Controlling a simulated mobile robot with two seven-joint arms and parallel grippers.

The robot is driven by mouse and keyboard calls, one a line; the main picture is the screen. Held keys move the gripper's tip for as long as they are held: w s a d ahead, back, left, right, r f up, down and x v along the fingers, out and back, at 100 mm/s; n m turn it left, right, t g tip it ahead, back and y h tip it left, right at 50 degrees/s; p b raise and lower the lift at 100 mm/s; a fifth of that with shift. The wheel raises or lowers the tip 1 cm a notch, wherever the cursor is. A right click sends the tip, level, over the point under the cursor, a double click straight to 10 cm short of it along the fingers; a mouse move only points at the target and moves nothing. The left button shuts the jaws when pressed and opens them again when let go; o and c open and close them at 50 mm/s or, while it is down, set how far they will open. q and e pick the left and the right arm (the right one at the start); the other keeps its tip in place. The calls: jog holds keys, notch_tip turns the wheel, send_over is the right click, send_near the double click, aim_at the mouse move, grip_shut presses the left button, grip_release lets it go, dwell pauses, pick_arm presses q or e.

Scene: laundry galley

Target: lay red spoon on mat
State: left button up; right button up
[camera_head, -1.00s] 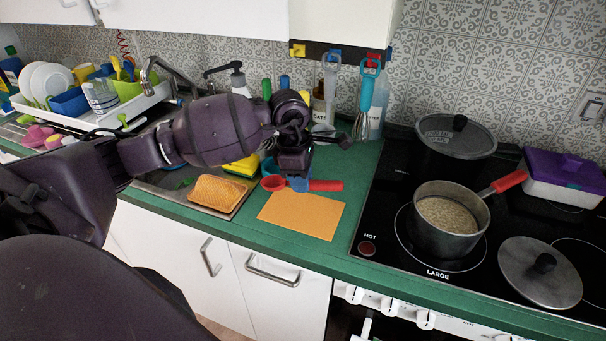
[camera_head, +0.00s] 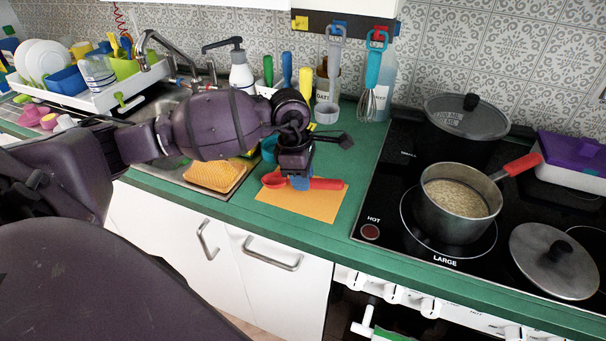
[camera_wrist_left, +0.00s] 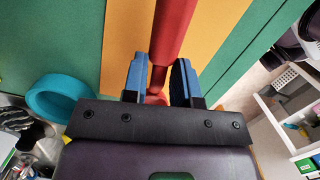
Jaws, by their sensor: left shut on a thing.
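The red spoon (camera_head: 327,184) lies level over the back part of the orange mat (camera_head: 297,206), its bowl to the left and handle to the right. My left gripper (camera_head: 300,184) is shut on the spoon, its blue fingers on either side of it. The wrist view shows the red handle (camera_wrist_left: 173,32) running out from between the fingers of my left gripper (camera_wrist_left: 160,82), with the mat (camera_wrist_left: 207,35) behind it. I cannot tell whether the spoon touches the mat. My right gripper is not in view.
A sponge-like orange block (camera_head: 214,176) sits left of the mat by the sink. A teal bowl (camera_wrist_left: 62,97) is close beside the gripper. The hob with a pot of grain (camera_head: 458,202) is to the right. Green counter (camera_head: 350,165) is free between mat and hob.

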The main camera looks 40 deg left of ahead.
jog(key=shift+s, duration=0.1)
pick_arm(q)
jog(key=o, duration=1)
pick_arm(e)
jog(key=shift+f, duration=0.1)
pick_arm(q)
jog(key=shift+r, duration=0.15)
jog(key=shift+r+p, duration=1.5)
jog(key=shift+r, duration=1.9)
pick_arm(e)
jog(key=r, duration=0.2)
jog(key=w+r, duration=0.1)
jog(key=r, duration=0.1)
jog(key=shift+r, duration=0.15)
pick_arm(q)
jog(key=shift+s+f, duration=0.1)
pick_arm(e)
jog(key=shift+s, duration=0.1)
